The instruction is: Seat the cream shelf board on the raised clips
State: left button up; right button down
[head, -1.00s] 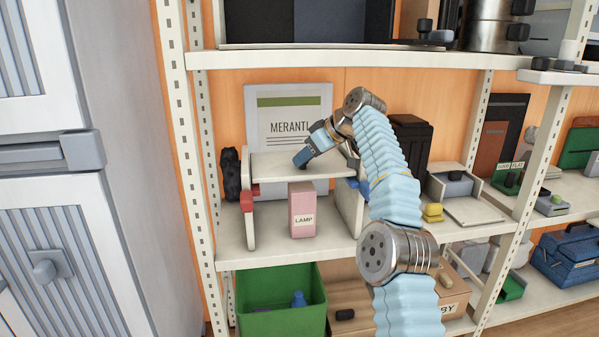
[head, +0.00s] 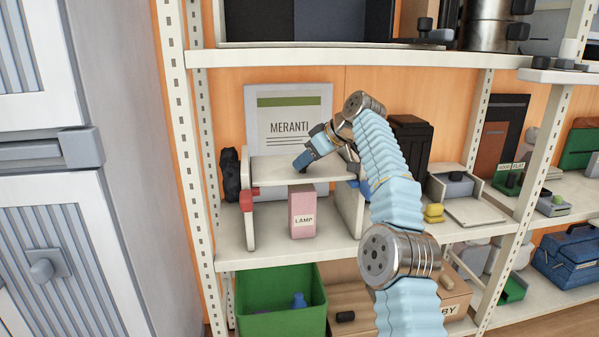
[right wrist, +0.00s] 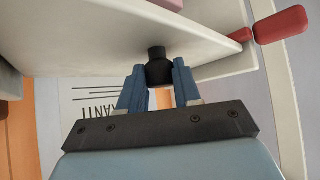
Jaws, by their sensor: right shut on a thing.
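The cream shelf board (head: 280,166) lies roughly level between two pale side panels on the middle shelf. My right gripper (head: 303,165) is above it. In the right wrist view, the blue fingers (right wrist: 160,85) are shut on the black knob (right wrist: 158,70) of the board, whose pale face (right wrist: 90,35) also shows. A red clip (head: 248,199) is at the left panel and a blue clip (head: 362,188) at the right one. The red clip (right wrist: 281,24) is close to the board's corner in the wrist view. Whether the board touches the clips is unclear. My left gripper is out of view.
A pink LAMP box (head: 302,212) stands beneath the board. A MERANTI sign (head: 290,105) is behind it, a dark object (head: 230,175) left of the left panel. A black bin (head: 410,140) stands right of the board. A green crate (head: 280,322) is below.

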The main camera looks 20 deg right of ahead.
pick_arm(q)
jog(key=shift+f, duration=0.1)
pick_arm(e)
jog(key=c, duration=0.7)
grip_release()
jog(key=shift+f, duration=0.15)
